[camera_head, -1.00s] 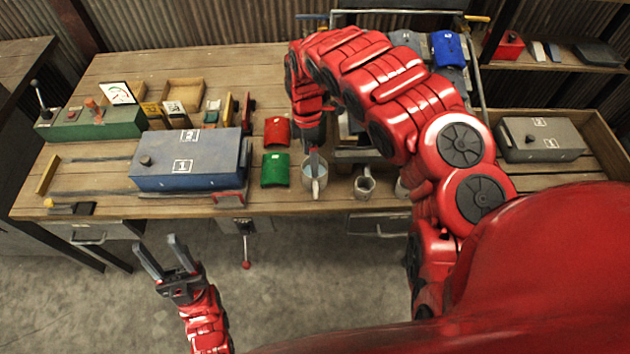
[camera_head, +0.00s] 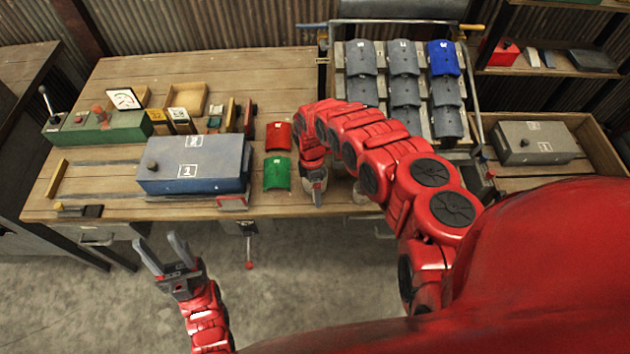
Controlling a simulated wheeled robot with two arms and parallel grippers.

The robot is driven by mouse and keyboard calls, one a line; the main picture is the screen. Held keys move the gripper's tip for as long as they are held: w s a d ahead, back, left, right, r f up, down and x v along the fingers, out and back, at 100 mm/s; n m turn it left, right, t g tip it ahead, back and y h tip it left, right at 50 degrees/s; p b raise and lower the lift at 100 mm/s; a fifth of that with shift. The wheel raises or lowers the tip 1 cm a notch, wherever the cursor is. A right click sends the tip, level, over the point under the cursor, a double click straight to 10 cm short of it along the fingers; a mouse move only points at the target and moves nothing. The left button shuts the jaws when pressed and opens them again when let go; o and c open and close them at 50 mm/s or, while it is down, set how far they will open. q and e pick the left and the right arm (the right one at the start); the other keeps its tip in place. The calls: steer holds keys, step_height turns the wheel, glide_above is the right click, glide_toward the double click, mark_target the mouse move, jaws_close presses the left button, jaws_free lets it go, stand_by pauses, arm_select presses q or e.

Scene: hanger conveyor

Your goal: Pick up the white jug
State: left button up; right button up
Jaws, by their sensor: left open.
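My right arm reaches over the workbench (camera_head: 115,88). Its gripper (camera_head: 316,192) points down near the front edge, just right of the green curved piece (camera_head: 277,173). The white jug stood at this spot in the earlier view; it is now largely hidden behind the gripper, and I cannot make out its outline. I cannot tell whether the fingers are around the jug or whether they touch it. My left gripper (camera_head: 162,254) is open and empty, low in front of the bench.
A red curved piece (camera_head: 278,136) lies behind the green one. A blue box (camera_head: 193,163) stands to the left. A rack of grey and blue curved pieces (camera_head: 404,91) is behind my right arm. Another cup, partly hidden by that arm, stands right of the gripper.

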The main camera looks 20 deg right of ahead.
steer(key=shift+s+f, duration=0.15)
steer(key=shift+f, duration=0.75)
steer(key=shift+c, duration=0.2)
jaws_close()
